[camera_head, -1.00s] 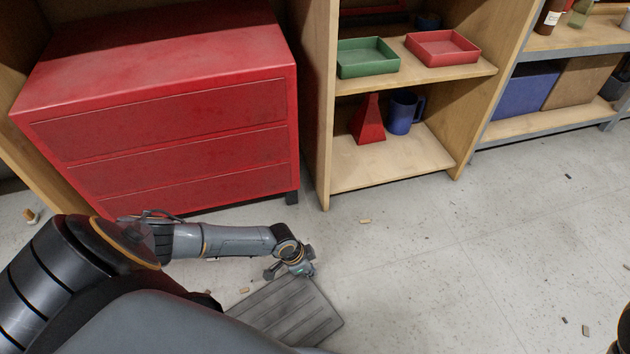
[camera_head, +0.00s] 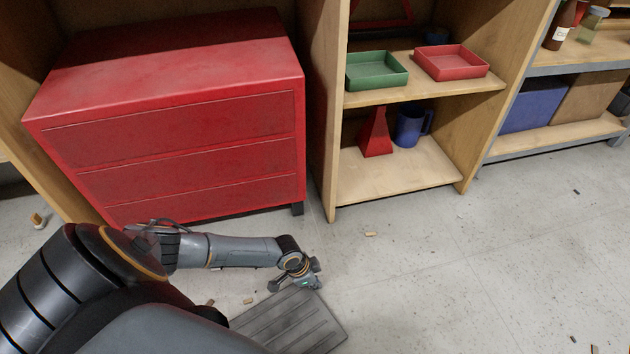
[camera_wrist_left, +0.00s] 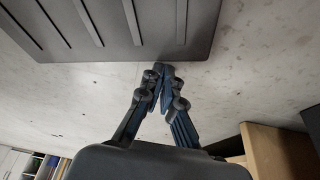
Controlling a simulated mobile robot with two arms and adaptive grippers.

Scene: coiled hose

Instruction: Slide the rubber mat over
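The dark grey ribbed rubber mat (camera_head: 290,322) lies flat on the floor in front of the red drawer cabinet, its near left part hidden behind my own arm. It also fills the upper left of the left wrist view (camera_wrist_left: 120,28). My left gripper (camera_head: 304,284) is low at the mat's far edge. In the left wrist view its fingers (camera_wrist_left: 163,72) converge, with the tips together right at the mat's edge. I cannot tell whether the tips touch the mat, and I see nothing held between them. My right gripper is not in view.
The red drawer cabinet (camera_head: 190,150) stands behind the mat. A wooden shelf (camera_head: 390,182) to its right holds a green tray (camera_head: 376,70), a red tray (camera_head: 450,62), a red funnel-like object (camera_head: 376,135) and a blue mug (camera_head: 411,126). Floor to the right is mostly clear, with small scraps.

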